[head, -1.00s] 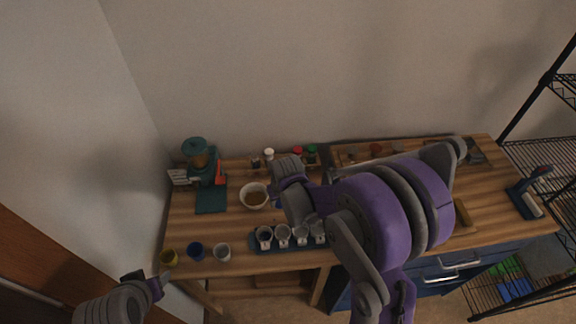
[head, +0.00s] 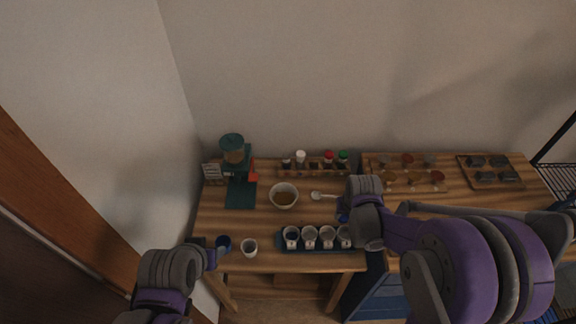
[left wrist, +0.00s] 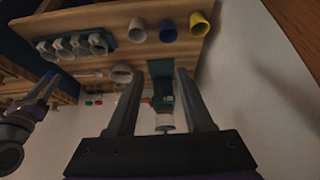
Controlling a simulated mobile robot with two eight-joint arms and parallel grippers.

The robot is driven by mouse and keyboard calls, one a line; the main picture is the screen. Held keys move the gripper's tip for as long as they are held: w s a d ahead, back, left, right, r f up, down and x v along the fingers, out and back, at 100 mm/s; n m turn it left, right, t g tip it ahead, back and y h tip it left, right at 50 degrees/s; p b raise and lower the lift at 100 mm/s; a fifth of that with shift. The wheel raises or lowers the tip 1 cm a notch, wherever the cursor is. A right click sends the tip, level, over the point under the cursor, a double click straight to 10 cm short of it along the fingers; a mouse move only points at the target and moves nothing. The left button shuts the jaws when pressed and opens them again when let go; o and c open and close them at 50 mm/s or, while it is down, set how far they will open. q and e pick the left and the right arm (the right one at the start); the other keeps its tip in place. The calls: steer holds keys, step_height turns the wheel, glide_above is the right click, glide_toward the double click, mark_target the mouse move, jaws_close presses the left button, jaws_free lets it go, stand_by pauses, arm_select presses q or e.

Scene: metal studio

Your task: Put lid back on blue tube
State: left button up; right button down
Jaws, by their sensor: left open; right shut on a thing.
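At the back of the left table stands a wooden rack (head: 322,174) of small tubes with differently coloured lids: white (head: 300,157), red (head: 328,156) and green (head: 343,155) show clearly. I cannot tell which tube is the blue one. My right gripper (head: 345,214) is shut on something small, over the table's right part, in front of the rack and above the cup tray. A bit of blue shows at its tips, but the held thing is mostly hidden. My left gripper (head: 213,255) is open and empty near the front left corner; its spread fingers also show in the left wrist view (left wrist: 158,85).
A tray (head: 322,249) of several white cups, a bowl (head: 284,196), a spoon (head: 324,196) and a teal blender (head: 233,150) share the table.

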arm_select(q)
steer(key=w+d+f+n+t+y+b, duration=0.1)
steer(key=w+d+y, duration=0.15)
steer(key=w, duration=0.85)
steer(key=w+d+f+n+t+y, duration=0.1)
steer(key=w+d, duration=0.3)
steer(key=w, duration=0.7)
arm_select(e)
steer(key=w+a+r+n, duration=0.15)
steer(key=w+a, duration=0.25)
steer(key=w, duration=0.6)
steer(key=w+a+r+n, duration=0.15)
steer(key=w+a, duration=0.35)
steer(key=w, duration=0.6)
arm_select(q)
steer(key=n+t+y+b, duration=0.2)
steer(key=t, duration=0.2)
glide_toward(288, 164)
steer(key=s+r, duration=0.1)
steer(key=s, duration=0.2)
steer(key=shift+w+d+r+h, duration=0.15)
steer(key=shift+d+h, duration=0.1)
steer(key=shift+d, duration=0.15)
arm_select(e)
steer(key=w+a+r+n+y, duration=0.1)
steer(key=w+a+r, duration=0.3)
steer(key=w+a, duration=0.2)
steer(key=shift+a+r, duration=0.35)
steer(key=shift+a, duration=0.85)
